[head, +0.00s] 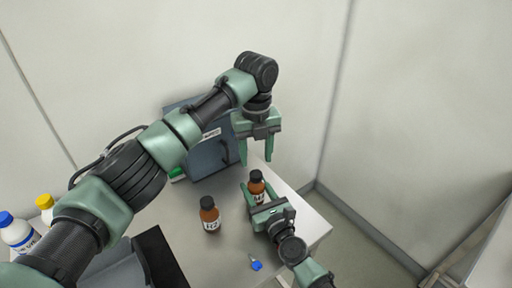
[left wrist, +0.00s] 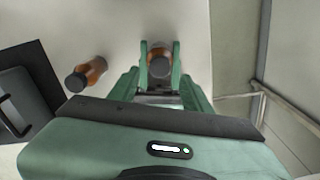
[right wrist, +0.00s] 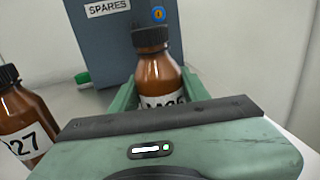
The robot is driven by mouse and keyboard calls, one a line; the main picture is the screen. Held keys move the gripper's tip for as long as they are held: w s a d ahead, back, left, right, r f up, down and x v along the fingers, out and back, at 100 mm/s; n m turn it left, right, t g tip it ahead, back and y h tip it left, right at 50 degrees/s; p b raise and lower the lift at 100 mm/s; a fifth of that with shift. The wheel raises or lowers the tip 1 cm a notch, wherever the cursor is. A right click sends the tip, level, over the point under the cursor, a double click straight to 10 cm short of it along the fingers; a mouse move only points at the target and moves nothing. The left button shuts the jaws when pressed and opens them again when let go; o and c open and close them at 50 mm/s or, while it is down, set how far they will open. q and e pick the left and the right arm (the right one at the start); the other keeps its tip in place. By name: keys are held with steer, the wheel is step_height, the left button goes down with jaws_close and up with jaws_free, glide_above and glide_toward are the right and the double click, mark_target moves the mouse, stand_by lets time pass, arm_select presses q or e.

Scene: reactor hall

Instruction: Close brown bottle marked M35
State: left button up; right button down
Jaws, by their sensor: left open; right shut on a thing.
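A brown bottle (head: 258,187) with a black cap stands upright on the table. My right gripper (head: 257,190) is shut around its body. In the right wrist view the bottle (right wrist: 157,75) has its black cap (right wrist: 150,37) on top; I cannot tell how tightly it sits. Its label is partly hidden by the gripper and only partly readable. My left gripper (head: 256,162) is open and empty, pointing down above this bottle. In the left wrist view the black cap (left wrist: 159,67) shows between the open fingers (left wrist: 161,45).
A second brown bottle (head: 209,215), its label ending in 27 in the right wrist view (right wrist: 20,125), stands to the left. A blue-grey box marked SPARES (right wrist: 105,45) stands behind. A small blue item (head: 256,264) lies in front. White bottles (head: 20,235) are far left.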

arm_select(q)
steer(key=n, duration=0.7)
steer(key=shift+r+n, duration=0.25)
steer(key=shift+n, duration=0.05)
steer(key=n, duration=0.7)
steer(key=shift+r, duration=0.2)
steer(key=n, duration=0.7)
steer(key=shift+r, duration=0.2)
steer(key=n, duration=0.7)
steer(key=shift+r, duration=0.2)
steer(key=n, duration=0.4)
steer(key=shift+r+n, duration=0.1)
steer(key=shift+n, duration=0.2)
steer(key=n, duration=0.4)
steer(key=shift+r+n, duration=0.15)
steer(key=shift+n, duration=0.25)
steer(key=n, duration=0.4)
steer(key=shift+r+n, duration=0.1)
steer(key=shift+n, duration=0.3)
steer(key=n, duration=0.6)
steer(key=shift+r, duration=0.2)
